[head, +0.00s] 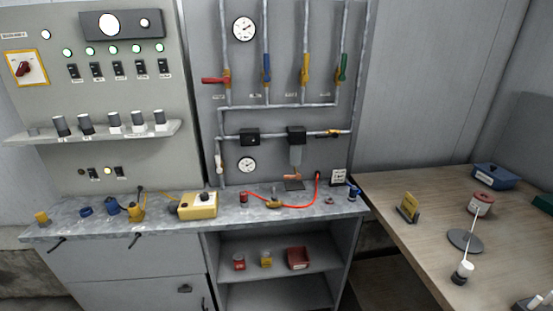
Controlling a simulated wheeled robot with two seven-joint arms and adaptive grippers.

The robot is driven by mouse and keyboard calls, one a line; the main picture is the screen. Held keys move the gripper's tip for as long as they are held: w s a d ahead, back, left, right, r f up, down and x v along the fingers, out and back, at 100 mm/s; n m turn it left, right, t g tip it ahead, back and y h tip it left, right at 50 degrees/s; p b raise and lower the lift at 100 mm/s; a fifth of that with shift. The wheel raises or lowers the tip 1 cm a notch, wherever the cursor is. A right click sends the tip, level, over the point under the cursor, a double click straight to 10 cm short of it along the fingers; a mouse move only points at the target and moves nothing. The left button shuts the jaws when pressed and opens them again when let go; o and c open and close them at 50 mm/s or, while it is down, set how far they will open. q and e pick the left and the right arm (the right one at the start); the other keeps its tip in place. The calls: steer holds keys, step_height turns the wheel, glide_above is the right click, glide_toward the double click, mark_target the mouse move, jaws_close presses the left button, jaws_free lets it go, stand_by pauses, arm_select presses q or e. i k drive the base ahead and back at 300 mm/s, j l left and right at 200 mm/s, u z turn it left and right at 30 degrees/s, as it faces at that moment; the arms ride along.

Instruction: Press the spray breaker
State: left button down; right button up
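Neither of my grippers shows in the head view. A grey control panel (60,100) stands at the left. It carries a row of several small black breaker switches, such as the leftmost one (72,71) and the rightmost one (163,66). Lit green lamps (113,49) sit above them. The labels are too small to read, so I cannot tell which switch is the spray breaker.
A red rotary switch (25,68) is at the panel's upper left. A shelf (25,135) with several knobs or cups juts out below the breakers. A metal bench (75,228) holds a yellow box (198,205) and small tools. Pipes with coloured valves (267,76) are right; a wooden table (400,255) is farther right.

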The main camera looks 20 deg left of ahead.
mark_target(71, 68)
steer(key=u, duration=1.5)
